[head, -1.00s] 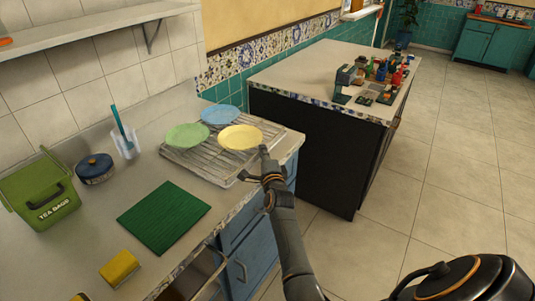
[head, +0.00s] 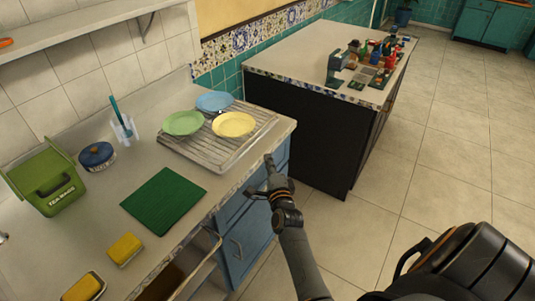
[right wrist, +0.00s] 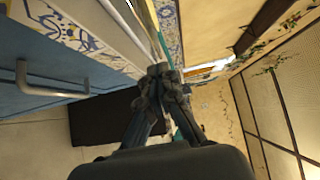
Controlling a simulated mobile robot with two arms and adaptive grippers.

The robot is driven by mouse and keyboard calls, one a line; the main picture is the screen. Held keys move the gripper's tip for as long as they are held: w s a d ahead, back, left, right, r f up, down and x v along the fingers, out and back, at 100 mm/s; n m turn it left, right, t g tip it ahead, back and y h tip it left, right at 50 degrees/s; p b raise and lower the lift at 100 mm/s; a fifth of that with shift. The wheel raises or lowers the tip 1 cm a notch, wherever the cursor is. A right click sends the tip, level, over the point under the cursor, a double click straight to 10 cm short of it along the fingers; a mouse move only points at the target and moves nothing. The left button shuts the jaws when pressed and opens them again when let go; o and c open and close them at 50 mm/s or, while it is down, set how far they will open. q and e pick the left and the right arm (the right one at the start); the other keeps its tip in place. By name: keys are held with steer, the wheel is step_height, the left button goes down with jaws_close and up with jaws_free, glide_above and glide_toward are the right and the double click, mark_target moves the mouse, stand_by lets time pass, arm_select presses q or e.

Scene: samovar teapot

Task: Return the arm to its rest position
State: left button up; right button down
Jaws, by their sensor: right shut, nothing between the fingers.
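My right gripper (head: 268,160) is shut and empty. In the head view it is in front of the counter's edge, beside the drying rack, apart from the plates. My left gripper does not show in the head view.
A drying rack (head: 215,152) holds a yellow plate (head: 234,124), a green plate (head: 183,123) and a blue plate (head: 214,101). A green mat (head: 163,201), sponges and a tea bag bin (head: 46,183) are on the counter. An open drawer (head: 180,270) juts out below. Floor at right is clear.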

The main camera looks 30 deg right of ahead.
steer(key=shift+f, duration=0.1)
stand_by(0.4)
steer(key=s+a+f+n+g+y, duration=0.2)
steer(key=s+a+f+n, duration=0.2)
steer(key=f, duration=0.6)
steer(key=s+a+f+n+g+y, duration=0.2)
steer(key=s+a+f+n, duration=0.25)
steer(key=f, duration=0.55)
steer(key=s+a+f+n+g+y, duration=0.2)
steer(key=s+a+f+n, duration=0.25)
steer(key=f, duration=0.55)
steer(key=s+a+f+n+g+y, duration=0.1)
steer(key=s+f+n+g, duration=0.15)
steer(key=s+f, duration=0.45)
steer(key=s+a+f+n+g, duration=0.2)
steer(key=s+f+n, duration=0.15)
steer(key=s, duration=0.55)
steer(key=s+d+f+n+g, duration=0.1)
steer(key=s+f+n+g, duration=0.1)
steer(key=s, duration=0.9)
steer(key=s+d+f+n+g, duration=0.1)
steer(key=s+f+n+g, duration=0.2)
steer(key=s, duration=0.7)
step_height(320, 180, down, 2)
steer(key=shift+s+f+n, duration=0.15)
steer(key=shift+s+n, duration=0.25)
